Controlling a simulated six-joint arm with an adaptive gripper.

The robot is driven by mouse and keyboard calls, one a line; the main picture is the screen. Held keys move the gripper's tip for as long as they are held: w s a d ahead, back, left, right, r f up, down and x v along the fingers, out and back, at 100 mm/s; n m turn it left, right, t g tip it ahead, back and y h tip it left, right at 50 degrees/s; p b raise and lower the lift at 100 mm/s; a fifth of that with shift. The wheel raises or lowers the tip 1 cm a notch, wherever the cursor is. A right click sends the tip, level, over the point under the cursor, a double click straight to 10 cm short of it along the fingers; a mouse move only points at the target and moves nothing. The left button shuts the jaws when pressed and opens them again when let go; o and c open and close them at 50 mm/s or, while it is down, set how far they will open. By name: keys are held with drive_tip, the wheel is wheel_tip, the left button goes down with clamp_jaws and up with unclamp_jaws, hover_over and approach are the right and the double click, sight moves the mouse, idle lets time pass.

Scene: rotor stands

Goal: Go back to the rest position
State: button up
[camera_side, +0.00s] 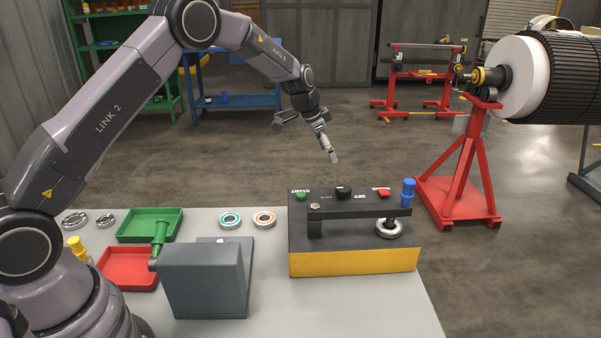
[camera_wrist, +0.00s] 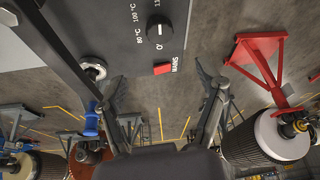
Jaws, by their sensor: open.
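My gripper (camera_side: 330,147) hangs in the air above and behind the bearing heater, clear of it. In the wrist view its two fingers (camera_wrist: 160,80) are spread apart with nothing between them. The heater (camera_side: 350,262) is a dark box with a yellow lower front, standing on the grey table (camera_side: 405,310). On its top are a green button (camera_side: 300,196), a black dial (camera_side: 343,192) and a red MAINS switch (camera_side: 384,192), which also shows in the wrist view (camera_wrist: 162,69). A metal bearing ring (camera_side: 389,229) sits at the heater bar's right end.
A blue-topped post (camera_side: 408,187) rises at the heater's right end. Left of it are a grey block (camera_side: 203,280), green (camera_side: 135,224) and red (camera_side: 115,266) trays, and several rings. A red stand (camera_side: 458,190) bears a rotor (camera_side: 560,75) at right. Space around my gripper is free.

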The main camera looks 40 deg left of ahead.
drive_tip(key=shift+r, duration=0.2)
drive_tip(key=s+r+n+y, duration=0.1)
drive_tip(key=s+r+n, duration=0.2)
drive_tip(key=s+r, duration=1.8)
drive_tip(key=s+a+f+n+t+y, duration=0.1)
drive_tip(key=s+a+n, duration=0.1)
drive_tip(key=s, duration=2.2)
drive_tip(key=shift+n+t+y, duration=0.3)
drive_tip(key=shift+n+t, duration=0.1)
drive_tip(key=shift+n, duration=0.4)
drive_tip(key=shift+a, duration=0.1)
drive_tip(key=shift+c, duration=0.2)
